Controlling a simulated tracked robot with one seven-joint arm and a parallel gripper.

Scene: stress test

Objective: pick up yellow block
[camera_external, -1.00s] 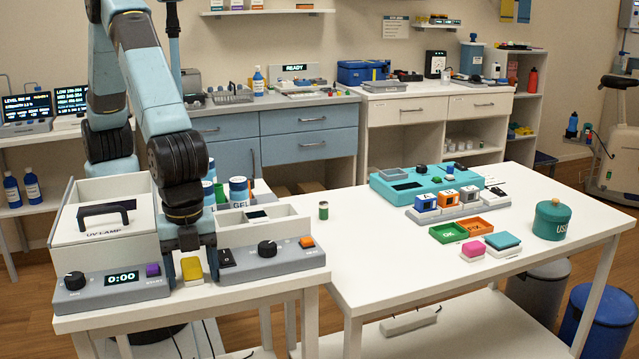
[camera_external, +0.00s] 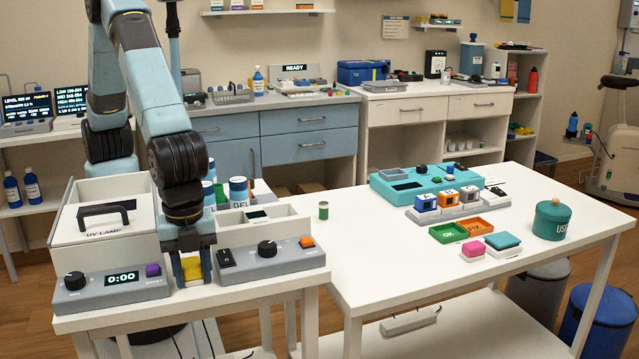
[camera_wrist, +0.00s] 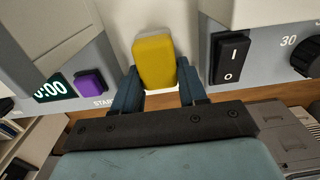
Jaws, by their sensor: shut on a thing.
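The yellow block (camera_external: 191,267) stands in the narrow gap between two grey control boxes, near the front edge of the left table. My gripper (camera_external: 192,272) points down around it, with one finger on each side. In the wrist view the block (camera_wrist: 154,62) sits between the two fingertips of my gripper (camera_wrist: 154,85), which is shut on it. The block's underside is hidden, so I cannot tell whether it is clear of the table.
The timer box (camera_external: 112,284) is close on the left. The box with a rocker switch and knob (camera_external: 275,262) is close on the right. The white UV lamp box (camera_external: 98,240) stands behind. The right table (camera_external: 370,275) has free room at its front left.

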